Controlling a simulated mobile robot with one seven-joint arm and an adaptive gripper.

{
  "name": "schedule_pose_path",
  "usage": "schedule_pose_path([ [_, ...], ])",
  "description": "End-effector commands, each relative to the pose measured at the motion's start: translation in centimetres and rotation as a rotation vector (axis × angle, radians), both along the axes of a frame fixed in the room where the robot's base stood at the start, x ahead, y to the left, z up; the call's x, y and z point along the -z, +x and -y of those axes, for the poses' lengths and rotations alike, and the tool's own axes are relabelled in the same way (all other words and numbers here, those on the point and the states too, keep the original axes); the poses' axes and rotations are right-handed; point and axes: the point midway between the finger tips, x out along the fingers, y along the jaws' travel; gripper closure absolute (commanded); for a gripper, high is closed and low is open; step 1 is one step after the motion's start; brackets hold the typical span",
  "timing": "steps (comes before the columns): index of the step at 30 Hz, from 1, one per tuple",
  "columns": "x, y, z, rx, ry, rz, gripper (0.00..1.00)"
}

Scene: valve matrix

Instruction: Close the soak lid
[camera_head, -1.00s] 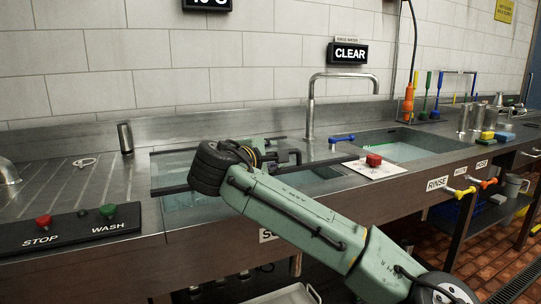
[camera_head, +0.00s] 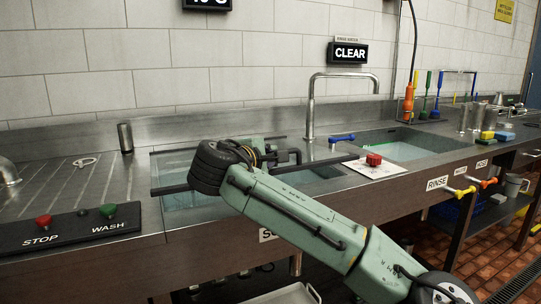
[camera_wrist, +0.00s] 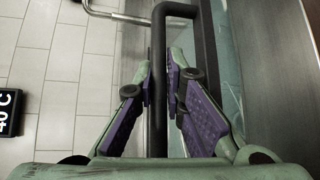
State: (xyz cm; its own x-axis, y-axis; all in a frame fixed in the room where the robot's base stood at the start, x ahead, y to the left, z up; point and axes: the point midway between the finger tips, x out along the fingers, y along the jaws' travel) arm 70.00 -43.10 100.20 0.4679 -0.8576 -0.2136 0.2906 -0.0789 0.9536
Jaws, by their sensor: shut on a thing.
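The soak lid (camera_head: 172,191) is a clear pane with dark bars at the left sink basin, partly hidden by my arm. Its black bar handle (camera_head: 297,153) shows just right of my wrist. In the wrist view the handle (camera_wrist: 160,122) runs upright through the picture and bends right at the top. My gripper (camera_wrist: 164,80) has its purple-padded fingers on either side of this bar, shut on it. In the head view my gripper (camera_head: 268,156) is mostly hidden behind my wrist. How far the lid covers the basin is hard to tell.
A red button on a white plate (camera_head: 373,162) sits right of the basin, near a tall faucet (camera_head: 312,105) and a blue-handled tool (camera_head: 342,138). A STOP/WASH panel (camera_head: 70,228) lies at the left. A second basin (camera_head: 405,146) is at the right.

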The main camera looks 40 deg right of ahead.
Motion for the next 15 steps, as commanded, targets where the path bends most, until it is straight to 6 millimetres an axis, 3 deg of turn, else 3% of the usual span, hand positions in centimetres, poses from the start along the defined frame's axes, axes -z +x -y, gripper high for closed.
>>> schedule_pose_path([
  [5,0.5,0.0,0.0,-0.001,-0.002,0.002,1.0],
  [15,5.1,-0.5,-0.2,-0.002,-0.021,0.088,1.0],
])
